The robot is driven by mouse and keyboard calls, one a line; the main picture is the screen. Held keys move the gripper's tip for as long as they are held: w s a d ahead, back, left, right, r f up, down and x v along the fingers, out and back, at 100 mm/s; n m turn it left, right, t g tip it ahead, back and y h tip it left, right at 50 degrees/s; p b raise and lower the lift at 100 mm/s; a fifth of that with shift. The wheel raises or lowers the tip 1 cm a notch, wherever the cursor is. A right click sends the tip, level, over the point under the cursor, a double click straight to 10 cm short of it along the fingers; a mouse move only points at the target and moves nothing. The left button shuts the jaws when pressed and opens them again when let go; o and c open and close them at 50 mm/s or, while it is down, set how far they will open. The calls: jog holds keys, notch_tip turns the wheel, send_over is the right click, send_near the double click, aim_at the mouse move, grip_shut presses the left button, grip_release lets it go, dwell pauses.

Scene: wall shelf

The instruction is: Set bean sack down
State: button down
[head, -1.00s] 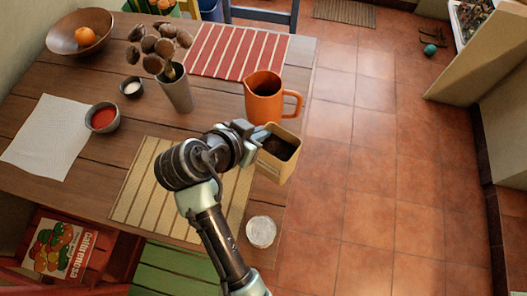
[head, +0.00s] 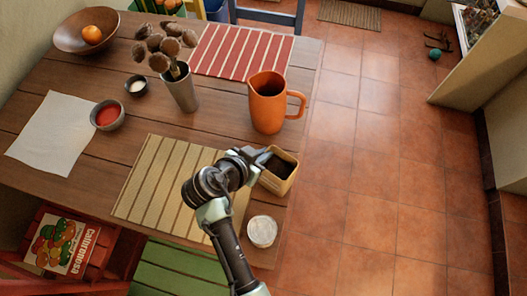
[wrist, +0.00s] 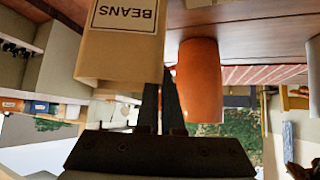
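The bean sack (head: 288,184) is a tan, open-topped, box-like container with dark contents, upright at the table's right edge in the head view. In the wrist view its label reads BEANS upside down on its tan side (wrist: 112,58). My gripper (head: 258,158) is at the sack's far-left upper part. In the wrist view my gripper's dark fingers (wrist: 162,108) are close together at the sack's rim, one partly hidden by it. The sack's base is out of the wrist view, so I cannot tell whether it touches the wooden table (head: 215,125).
An orange jug (head: 267,108) stands just behind the sack. A pale round-topped item (head: 262,231) is in front of it. A striped tan mat (head: 150,185) lies to the left. A vase (head: 182,92) stands farther back. Tiled floor (head: 370,190) lies beyond the table's right edge.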

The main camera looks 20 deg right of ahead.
jog(key=c, duration=1.5)
grip_release()
jog(key=shift+f, duration=0.1)
jog(key=o, duration=0.4)
jog(key=shift+o, duration=0.2)
